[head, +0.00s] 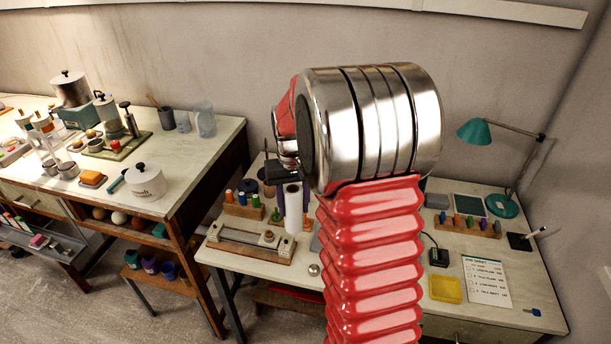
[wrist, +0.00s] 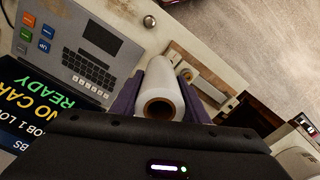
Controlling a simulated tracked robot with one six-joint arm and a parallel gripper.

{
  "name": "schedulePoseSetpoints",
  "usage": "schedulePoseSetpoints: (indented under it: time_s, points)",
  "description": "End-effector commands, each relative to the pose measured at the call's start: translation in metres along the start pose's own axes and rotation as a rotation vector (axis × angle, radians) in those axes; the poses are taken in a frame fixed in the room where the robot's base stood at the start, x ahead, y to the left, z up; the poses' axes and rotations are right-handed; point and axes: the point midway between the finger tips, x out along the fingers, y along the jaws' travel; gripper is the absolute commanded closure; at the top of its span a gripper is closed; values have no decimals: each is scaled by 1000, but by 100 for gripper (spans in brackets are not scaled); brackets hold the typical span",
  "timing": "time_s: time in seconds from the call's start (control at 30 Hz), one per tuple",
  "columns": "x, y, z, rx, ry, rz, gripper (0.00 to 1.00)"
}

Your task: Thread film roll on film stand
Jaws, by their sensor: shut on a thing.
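My gripper (wrist: 163,88) is shut on the white film roll (wrist: 165,82), with purple fingers on both sides of it. The roll's open brown core faces the wrist camera. In the head view the film roll (head: 293,207) hangs upright between the fingers, left of my red arm, above the right-hand bench. A wooden-based fixture with a long metal bar and a small knob (head: 250,240) lies just left of the roll; I cannot tell whether it is the film stand. It also shows beyond the roll in the wrist view (wrist: 203,80).
In the wrist view a grey keyboard panel (wrist: 85,60) and a lit screen (wrist: 40,110) are left of the roll. A rack of coloured bottles (head: 245,205) stands behind the fixture. My arm hides the bench's middle. A yellow tray (head: 445,289) lies right.

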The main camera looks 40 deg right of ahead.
Motion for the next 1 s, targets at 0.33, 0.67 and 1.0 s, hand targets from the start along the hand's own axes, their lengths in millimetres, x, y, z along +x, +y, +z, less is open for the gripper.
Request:
schedulePoseSetpoints:
  time_s: [0.33,0.67,1.0]
  points:
    - [17,-124,-8,-230,-1,0,86]
    - [31,-200,8,-371,0,0,86]
    - [32,-203,10,-378,1,0,86]
